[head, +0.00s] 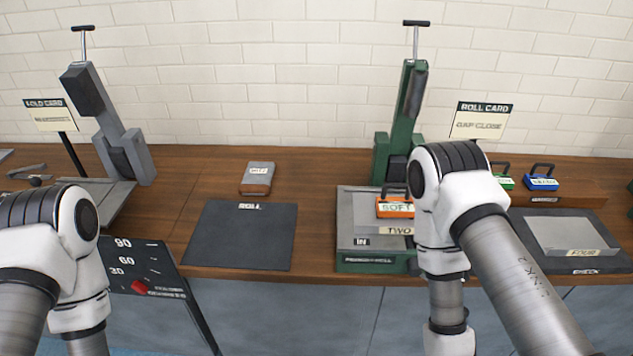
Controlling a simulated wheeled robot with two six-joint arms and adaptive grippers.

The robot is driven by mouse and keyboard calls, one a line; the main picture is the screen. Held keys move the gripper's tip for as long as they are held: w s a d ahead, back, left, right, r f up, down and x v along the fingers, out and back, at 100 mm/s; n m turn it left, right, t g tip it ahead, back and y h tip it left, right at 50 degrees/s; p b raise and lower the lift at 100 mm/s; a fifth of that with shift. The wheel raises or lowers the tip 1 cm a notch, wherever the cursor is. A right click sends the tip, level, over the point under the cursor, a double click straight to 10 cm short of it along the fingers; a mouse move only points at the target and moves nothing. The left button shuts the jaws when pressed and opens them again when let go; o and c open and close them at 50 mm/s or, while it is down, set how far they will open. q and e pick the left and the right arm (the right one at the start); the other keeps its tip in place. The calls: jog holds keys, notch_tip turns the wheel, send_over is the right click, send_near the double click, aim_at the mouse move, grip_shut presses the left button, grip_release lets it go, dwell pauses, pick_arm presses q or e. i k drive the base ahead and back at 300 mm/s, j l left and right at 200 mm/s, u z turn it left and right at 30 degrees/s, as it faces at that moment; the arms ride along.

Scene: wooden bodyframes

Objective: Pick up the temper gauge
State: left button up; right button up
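No label in the head view clearly reads temper gauge. An orange handled block marked SOFT (395,209) sits on the grey plate marked TWO (368,230) on the green press (365,266), partly behind my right arm. A blue handled block (541,182) and a green one (505,182) stand on a wooden rack at the right; the green one is partly hidden by my arm. A small grey block with a brown front (257,178) lies behind the dark mat. Both my arms reach down out of the picture, and neither gripper shows.
A dark mat marked ROLL (240,236) lies empty at the middle of the wooden bench. A grey press (122,150) stands at the left. A plate marked FOUR (572,237) lies on a dark mat at the right. A dial board (140,270) stands before the bench.

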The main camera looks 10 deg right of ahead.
aim_at(386, 207)
jog(key=z, duration=0.85)
